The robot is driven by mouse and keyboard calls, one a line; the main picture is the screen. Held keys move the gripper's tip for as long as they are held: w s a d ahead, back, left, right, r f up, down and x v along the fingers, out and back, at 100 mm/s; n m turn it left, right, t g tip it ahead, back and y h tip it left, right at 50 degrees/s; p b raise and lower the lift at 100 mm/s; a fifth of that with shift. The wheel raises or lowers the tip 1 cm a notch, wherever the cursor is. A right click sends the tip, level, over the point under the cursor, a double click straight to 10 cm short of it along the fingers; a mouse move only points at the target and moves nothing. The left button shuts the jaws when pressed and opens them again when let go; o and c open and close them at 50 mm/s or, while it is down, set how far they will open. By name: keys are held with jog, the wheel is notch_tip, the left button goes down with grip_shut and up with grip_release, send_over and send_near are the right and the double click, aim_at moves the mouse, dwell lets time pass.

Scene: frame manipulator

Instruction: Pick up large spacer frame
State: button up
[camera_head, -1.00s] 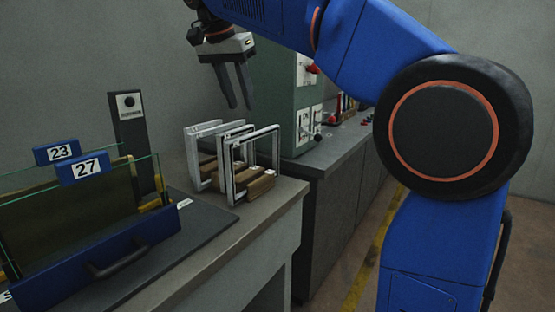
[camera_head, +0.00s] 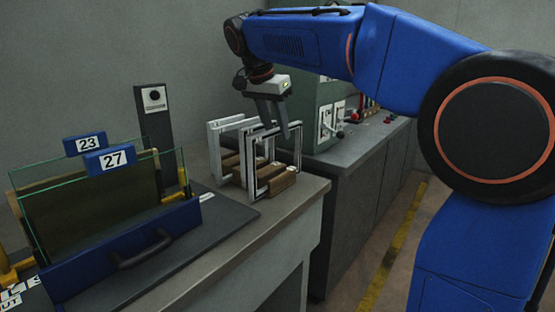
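Several light grey rectangular spacer frames (camera_head: 213,150) stand upright side by side in brown wooden holders (camera_head: 283,181) near the corner of the grey bench. The frontmost frame (camera_head: 251,172) shows most fully; the ones behind partly overlap. I cannot tell for sure which is the large one. My gripper (camera_head: 276,138) points down at the top of the right-hand frames, its fingers overlapping them in the picture. The fingers look apart, with nothing visibly held. Whether they touch a frame is unclear.
A blue holder (camera_head: 130,245) with glass panes tagged 23 (camera_head: 90,144) and 27 (camera_head: 111,159) stands on the left. A dark post (camera_head: 154,125) is behind it. A green machine (camera_head: 310,105) stands behind my gripper. Bare bench (camera_head: 262,222) lies in front of the frames.

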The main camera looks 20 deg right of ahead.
jog(key=shift+x, duration=2.75)
jog(key=shift+s+a+f, duration=0.15)
jog(key=shift+f, duration=0.2)
grip_shut()
